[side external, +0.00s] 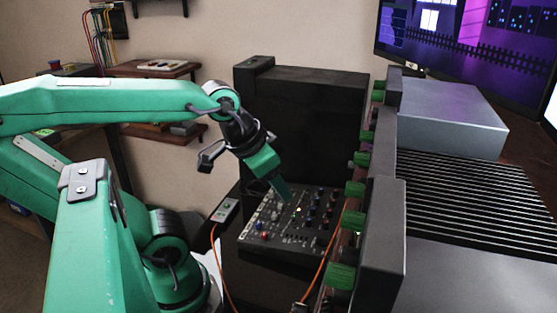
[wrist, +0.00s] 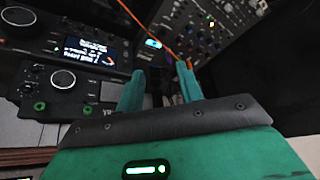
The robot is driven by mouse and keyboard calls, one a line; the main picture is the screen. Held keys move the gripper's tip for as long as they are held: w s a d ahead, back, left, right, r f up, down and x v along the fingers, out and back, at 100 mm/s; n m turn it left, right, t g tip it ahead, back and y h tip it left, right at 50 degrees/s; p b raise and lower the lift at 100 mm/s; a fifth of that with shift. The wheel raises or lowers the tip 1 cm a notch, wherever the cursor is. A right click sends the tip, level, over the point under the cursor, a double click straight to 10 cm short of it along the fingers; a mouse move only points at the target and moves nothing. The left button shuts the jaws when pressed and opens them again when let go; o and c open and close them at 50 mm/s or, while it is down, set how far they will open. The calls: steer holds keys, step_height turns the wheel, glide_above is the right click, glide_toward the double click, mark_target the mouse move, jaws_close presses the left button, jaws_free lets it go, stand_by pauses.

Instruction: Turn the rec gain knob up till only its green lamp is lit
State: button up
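My gripper (side external: 283,194) points down at the dark control panel (side external: 262,238) in the side view. In the wrist view my gripper (wrist: 160,72) has its two green fingers apart, with a dark gap between them. I cannot make out a knob held there. The panel also shows in the wrist view (wrist: 238,17), at the upper right, with several small knobs. Labels are too small to read, so I cannot tell which knob is rec gain. No lit green lamp can be made out on this panel.
In the wrist view, a device with a lit display (wrist: 90,50) and one with a large round knob (wrist: 63,78) lie left. An orange cable (side external: 322,265) runs past the panel's right side. A black cabinet (side external: 310,110) stands behind; a rack with green parts (side external: 385,235) stands right.

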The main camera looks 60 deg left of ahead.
steer(key=shift+w, duration=0.1)
steer(key=n+g, duration=0.6)
steer(key=n, duration=2)
glide_above(333, 200)
steer(key=shift+f, duration=5.5)
steer(key=shift+f, duration=3.9)
